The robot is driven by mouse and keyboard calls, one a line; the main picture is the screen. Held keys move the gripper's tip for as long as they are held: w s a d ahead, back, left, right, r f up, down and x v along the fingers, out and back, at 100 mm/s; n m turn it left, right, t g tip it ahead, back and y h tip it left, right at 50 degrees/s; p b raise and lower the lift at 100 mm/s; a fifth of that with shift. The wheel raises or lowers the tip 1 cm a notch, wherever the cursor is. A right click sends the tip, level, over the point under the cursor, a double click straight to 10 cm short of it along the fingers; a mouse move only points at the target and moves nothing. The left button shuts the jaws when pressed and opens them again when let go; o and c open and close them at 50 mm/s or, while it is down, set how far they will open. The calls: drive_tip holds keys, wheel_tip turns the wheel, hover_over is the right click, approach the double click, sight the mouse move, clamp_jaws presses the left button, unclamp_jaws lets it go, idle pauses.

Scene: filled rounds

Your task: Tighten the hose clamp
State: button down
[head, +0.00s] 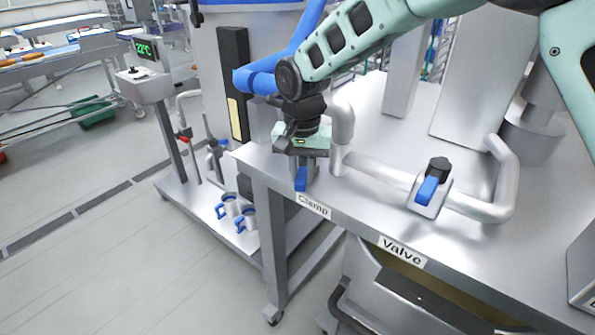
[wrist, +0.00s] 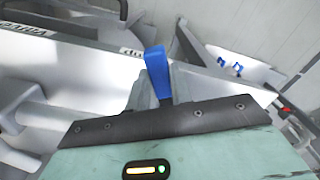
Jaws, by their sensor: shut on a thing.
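The hose clamp's blue lever (head: 301,180) shows just below my gripper (head: 303,165), at the table edge above the label "Clamp" (head: 314,205). The lever points down in the head view. In the wrist view the blue lever (wrist: 155,68) stands between the two grey fingers of my gripper (wrist: 160,88), and its end sticks out past them. My gripper is shut on the lever. The clamp's body and the hose joint are mostly hidden behind my gripper and wrist.
A silver pipe (head: 376,171) runs right to a valve with a blue handle (head: 428,190), above the label "Valve" (head: 403,251). A vertical pipe (head: 341,130) stands close right of my gripper. Blue-handled fittings (head: 240,212) sit on a low shelf at left.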

drive_tip(key=d+n, duration=0.3)
drive_tip(key=n, duration=0.1)
drive_tip(key=shift+d, duration=0.1)
drive_tip(key=shift+w+d+n, duration=0.3)
drive_tip(key=shift+d+n, duration=0.3)
drive_tip(key=shift+n, duration=0.35)
drive_tip(key=shift+w+d+n, duration=0.25)
drive_tip(key=shift+d+n, duration=0.35)
drive_tip(key=shift+n, duration=0.35)
drive_tip(key=c, duration=1.2)
unclamp_jaws()
drive_tip(key=shift+c, duration=0.2)
wheel_tip(320, 180, up, 18)
drive_tip(key=b, duration=0.4)
drive_tip(key=shift+f, duration=0.25)
drive_tip(key=shift+c, duration=0.3)
